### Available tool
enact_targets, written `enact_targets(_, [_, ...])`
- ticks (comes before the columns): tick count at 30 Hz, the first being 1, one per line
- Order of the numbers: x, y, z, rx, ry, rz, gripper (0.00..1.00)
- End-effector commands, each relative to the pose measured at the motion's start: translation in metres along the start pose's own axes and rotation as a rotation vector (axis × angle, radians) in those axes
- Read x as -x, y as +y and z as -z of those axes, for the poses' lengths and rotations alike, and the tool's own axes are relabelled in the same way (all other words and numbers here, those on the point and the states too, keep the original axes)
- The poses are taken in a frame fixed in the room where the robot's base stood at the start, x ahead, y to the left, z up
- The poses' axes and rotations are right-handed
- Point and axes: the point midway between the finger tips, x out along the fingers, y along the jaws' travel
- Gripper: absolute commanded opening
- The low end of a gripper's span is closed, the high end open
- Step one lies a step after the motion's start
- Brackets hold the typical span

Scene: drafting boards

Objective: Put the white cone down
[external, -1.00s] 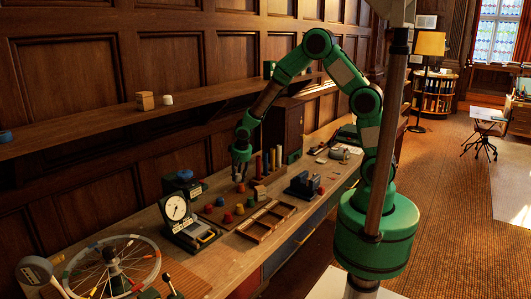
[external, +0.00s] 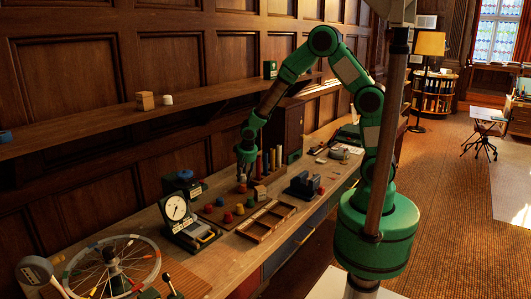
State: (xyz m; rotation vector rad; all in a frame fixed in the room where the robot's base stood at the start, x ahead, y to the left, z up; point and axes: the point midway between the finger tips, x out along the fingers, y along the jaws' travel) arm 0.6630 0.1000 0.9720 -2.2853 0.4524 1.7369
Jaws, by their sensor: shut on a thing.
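My gripper (external: 242,180) is low over the cone area of the long workbench, fingers pointing down. It is shut on the white cone, which is small and mostly hidden between the fingertips; I cannot tell whether it touches the surface below.
A dial gauge (external: 176,208) stands left of the cones, and an empty wooden divided tray (external: 265,222) lies in front. A dark vise-like block (external: 304,185) is to the right. Upright coloured rods (external: 272,160) stand close behind the gripper. A shelf (external: 100,125) runs along the wall.

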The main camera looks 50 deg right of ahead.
Motion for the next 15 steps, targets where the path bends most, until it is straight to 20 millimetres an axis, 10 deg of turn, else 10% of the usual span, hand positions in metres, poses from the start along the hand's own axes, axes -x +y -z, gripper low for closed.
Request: enact_targets(15, [-0.011, 0.012, 0.033, -0.055, 0.001, -0.015, 0.04])
